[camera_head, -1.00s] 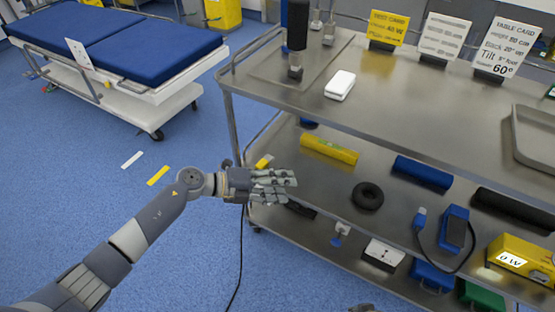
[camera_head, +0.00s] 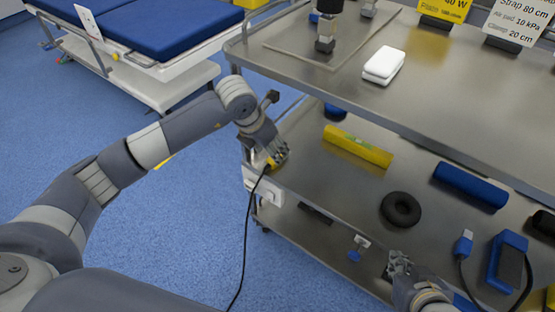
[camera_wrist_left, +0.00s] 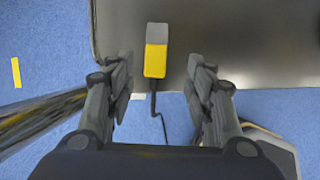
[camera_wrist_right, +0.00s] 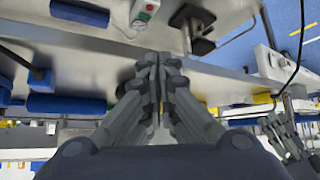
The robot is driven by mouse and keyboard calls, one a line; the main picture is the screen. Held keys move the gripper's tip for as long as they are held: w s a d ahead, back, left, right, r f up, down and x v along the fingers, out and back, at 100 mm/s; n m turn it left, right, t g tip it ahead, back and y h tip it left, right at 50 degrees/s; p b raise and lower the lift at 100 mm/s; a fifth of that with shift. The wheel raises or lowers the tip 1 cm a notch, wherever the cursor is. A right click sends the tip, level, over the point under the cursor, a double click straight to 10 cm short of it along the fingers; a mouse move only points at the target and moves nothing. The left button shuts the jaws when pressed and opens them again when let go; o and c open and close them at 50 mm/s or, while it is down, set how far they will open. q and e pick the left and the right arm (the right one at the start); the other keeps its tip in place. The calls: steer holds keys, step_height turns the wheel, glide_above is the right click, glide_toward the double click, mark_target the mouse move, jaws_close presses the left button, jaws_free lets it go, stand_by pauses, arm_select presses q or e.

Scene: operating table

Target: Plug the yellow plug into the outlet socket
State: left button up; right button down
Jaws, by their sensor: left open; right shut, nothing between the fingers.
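The yellow plug (camera_wrist_left: 155,62), with a grey front part, lies at the left edge of the middle shelf, its black cable hanging down. In the head view, the plug (camera_head: 271,163) is partly hidden by my left gripper (camera_head: 278,155). The left wrist view shows that gripper (camera_wrist_left: 161,68) open, its fingers on either side of the plug's line, with gaps to both sides. A white box (camera_head: 264,191), seemingly the outlet socket, is at the trolley's left end below the plug; its openings are not clear. My right gripper (camera_head: 397,262) is shut and empty near the shelf's front; it also shows in the right wrist view (camera_wrist_right: 158,65).
The middle shelf holds a yellow bar (camera_head: 358,147), a black ring (camera_head: 400,209), a blue roll (camera_head: 470,185) and a blue device (camera_head: 508,262). A white box (camera_head: 384,64) lies on the top shelf. Blue floor (camera_head: 190,235) is free left of the trolley.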

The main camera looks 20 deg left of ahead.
arm_select(q)
steer(key=b+x, duration=0.1)
steer(key=x, duration=0.4)
steer(key=shift+w+a+f+b, duration=0.2)
steer(key=shift+w+f+b, duration=0.05)
steer(key=shift+w+b, duration=0.1)
steer(key=shift+f, duration=0.15)
arm_select(e)
steer(key=w+a+r+t+y, duration=0.1)
steer(key=w+a+r+t, duration=0.1)
steer(key=w+r+t, duration=0.2)
step_height(320, 180, up, 3)
steer(key=shift+w+a+f+t, duration=0.1)
steer(key=shift+w+a+t, duration=0.25)
steer(key=shift+w, duration=0.75)
arm_select(q)
steer(key=c, duration=1.2)
